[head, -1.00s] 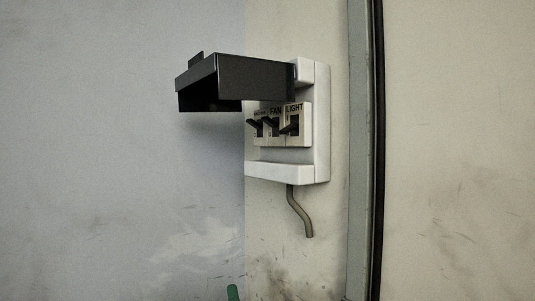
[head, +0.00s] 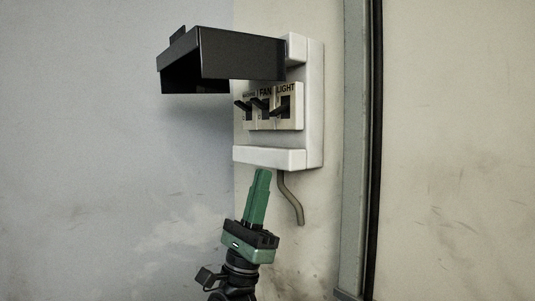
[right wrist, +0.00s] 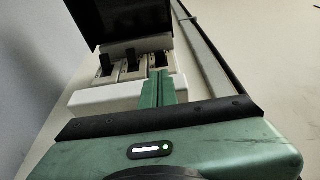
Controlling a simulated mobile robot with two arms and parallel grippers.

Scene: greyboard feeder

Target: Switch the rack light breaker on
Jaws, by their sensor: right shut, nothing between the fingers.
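The white breaker box (head: 314,120) is on the wall with its dark cover (head: 240,52) raised. Under the cover sit three breakers side by side. The LIGHT breaker (head: 285,105) is the rightmost, and its black lever points lower than the levers of the FAN breaker (head: 262,106) and the left breaker (head: 244,108). My right gripper (head: 262,174), green, is shut and empty, just below the box's lower lip, pointing up. In the right wrist view its fingertips (right wrist: 158,76) appear just in front of the rightmost breaker (right wrist: 160,60); contact cannot be told. My left gripper is not in view.
A grey bent conduit (head: 291,200) hangs from the box's underside, right of my right gripper. The raised cover juts out to the left above the breakers. A vertical metal strip (head: 353,150) with a black edge runs right of the box. The wall at left is clear.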

